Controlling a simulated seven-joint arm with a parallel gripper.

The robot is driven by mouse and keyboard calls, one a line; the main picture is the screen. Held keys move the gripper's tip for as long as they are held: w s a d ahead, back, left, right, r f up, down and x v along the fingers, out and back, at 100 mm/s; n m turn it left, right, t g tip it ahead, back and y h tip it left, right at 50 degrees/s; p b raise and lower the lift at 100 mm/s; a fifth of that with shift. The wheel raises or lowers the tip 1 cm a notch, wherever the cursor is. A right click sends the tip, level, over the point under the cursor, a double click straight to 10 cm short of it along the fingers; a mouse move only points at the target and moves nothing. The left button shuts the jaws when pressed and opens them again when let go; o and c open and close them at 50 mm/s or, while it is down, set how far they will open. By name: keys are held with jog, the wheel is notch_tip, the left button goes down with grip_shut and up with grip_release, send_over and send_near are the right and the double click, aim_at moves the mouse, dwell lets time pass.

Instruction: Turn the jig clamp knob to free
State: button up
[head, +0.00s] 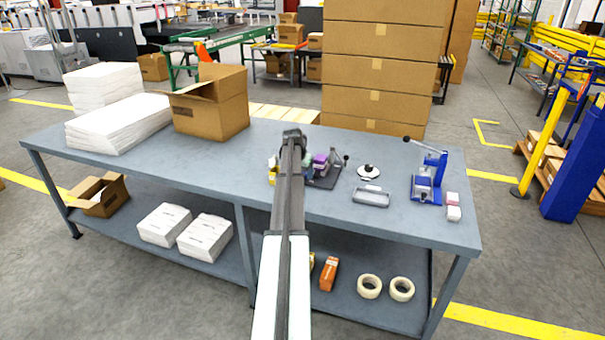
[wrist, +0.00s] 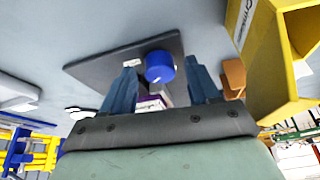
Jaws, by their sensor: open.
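The jig clamp knob (wrist: 160,67) is a round blue knob in the wrist view. It stands over a dark jig plate (wrist: 105,72), which also shows in the head view (head: 325,182). My gripper (wrist: 162,72) is open, with its two blue fingers on either side of the knob in the picture. I see gaps on both sides, and I cannot tell how deep the fingers reach. A purple part (wrist: 150,102) shows between the fingers; it sits on the plate in the head view (head: 320,165). In the head view my arm hides the knob and fingertips.
A yellow box-shaped holder (wrist: 270,60) stands close at the right in the wrist view. On the bench (head: 230,165), a grey tray (head: 371,196), a white dial-like piece (head: 368,172) and a blue press (head: 428,180) stand right of the jig. An open carton (head: 210,105) stands left.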

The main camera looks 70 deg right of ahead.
jog(key=shift+c, duration=0.3)
jog(key=c, duration=1)
jog(key=shift+o, duration=0.2)
jog(key=n+t, duration=0.1)
jog(key=n, duration=0.1)
jog(key=n+t, duration=0.1)
jog(key=n, duration=0.1)
jog(key=shift+s+n, duration=0.2)
jog(key=shift+n, duration=0.1)
jog(key=n, duration=0.2)
jog(key=n+t+y, duration=0.1)
jog(key=n, duration=0.2)
jog(key=shift+d+n+t, duration=0.15)
jog(key=shift+n+t, duration=0.15)
jog(key=o, duration=1)
